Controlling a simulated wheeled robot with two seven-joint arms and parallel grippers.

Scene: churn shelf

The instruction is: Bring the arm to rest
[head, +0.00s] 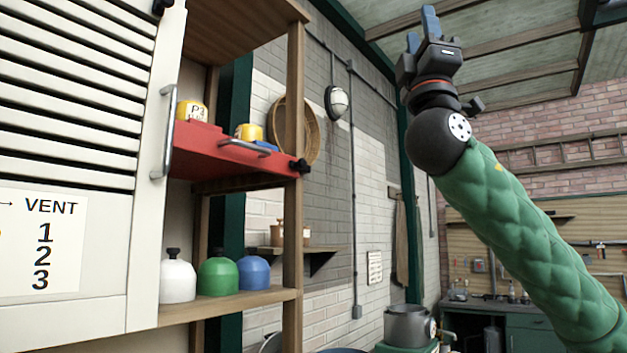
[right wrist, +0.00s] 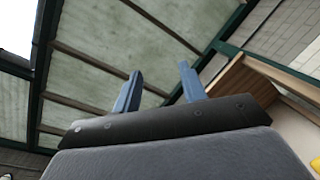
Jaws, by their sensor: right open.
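My right arm, in a green quilted sleeve, reaches up from the lower right in the head view. Its gripper (head: 422,28) points upward, high and to the right of the shelf, touching nothing. In the right wrist view its two blue fingers (right wrist: 158,90) stand apart with nothing between them, against the ceiling. My left gripper does not show in either view.
At left stands a wooden shelf (head: 294,230) with a white louvred door (head: 75,110). A red tray (head: 225,153) there holds yellow items (head: 192,111). White (head: 177,278), green (head: 218,277) and blue (head: 253,272) domed containers stand below. Open air surrounds my right gripper.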

